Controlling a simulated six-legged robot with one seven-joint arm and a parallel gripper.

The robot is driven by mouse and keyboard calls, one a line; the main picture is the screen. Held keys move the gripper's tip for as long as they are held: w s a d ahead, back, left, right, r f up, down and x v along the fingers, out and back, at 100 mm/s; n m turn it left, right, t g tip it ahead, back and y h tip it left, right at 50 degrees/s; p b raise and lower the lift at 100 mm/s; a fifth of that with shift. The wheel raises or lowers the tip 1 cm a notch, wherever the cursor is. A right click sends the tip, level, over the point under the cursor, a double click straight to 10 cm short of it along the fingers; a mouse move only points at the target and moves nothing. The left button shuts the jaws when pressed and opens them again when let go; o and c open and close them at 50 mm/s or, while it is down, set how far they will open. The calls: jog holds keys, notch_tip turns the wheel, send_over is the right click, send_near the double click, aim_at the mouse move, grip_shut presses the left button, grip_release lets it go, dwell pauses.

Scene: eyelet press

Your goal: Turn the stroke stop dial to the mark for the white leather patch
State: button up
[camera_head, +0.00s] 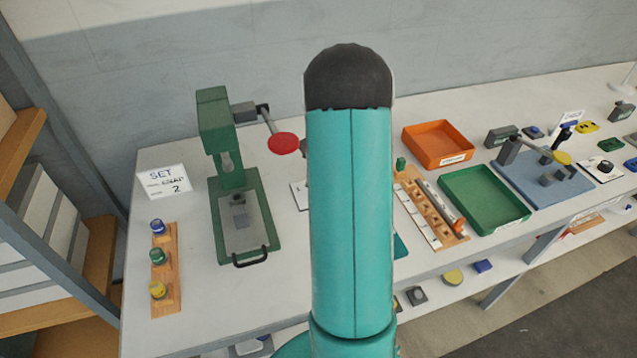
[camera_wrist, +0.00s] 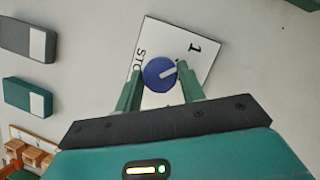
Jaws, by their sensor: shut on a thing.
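In the wrist view the stroke stop dial is a round blue knob (camera_wrist: 157,77) with a white pointer line. The pointer aims right and slightly up in that picture. The knob sits on a white card (camera_wrist: 205,55) with a "1" and part of the word "STO" showing; other marks are hidden by my gripper. My gripper (camera_wrist: 159,74) has its two green fingers on opposite sides of the knob, shut on it. In the head view my teal arm hides the dial and gripper; only a card edge (camera_head: 299,194) shows. I cannot make out a white leather patch.
The green press (camera_head: 222,130) with a red-knobbed lever (camera_head: 284,143) stands left of my arm. A sign (camera_head: 163,182) reads "SET" and "2". Several colored pieces stand on a wooden strip (camera_head: 163,285). Orange (camera_head: 437,143) and green (camera_head: 485,198) trays lie right.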

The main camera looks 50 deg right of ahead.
jog(key=shift+w+a+n+g, duration=0.1)
jog(key=shift+n+g, duration=0.4)
jog(key=shift+n, duration=0.7)
jog(key=o, duration=1)
jog(key=shift+c, duration=0.2)
jog(key=shift+r, duration=0.1)
jog(key=v, duration=1.3)
jog(key=shift+r, duration=0.3)
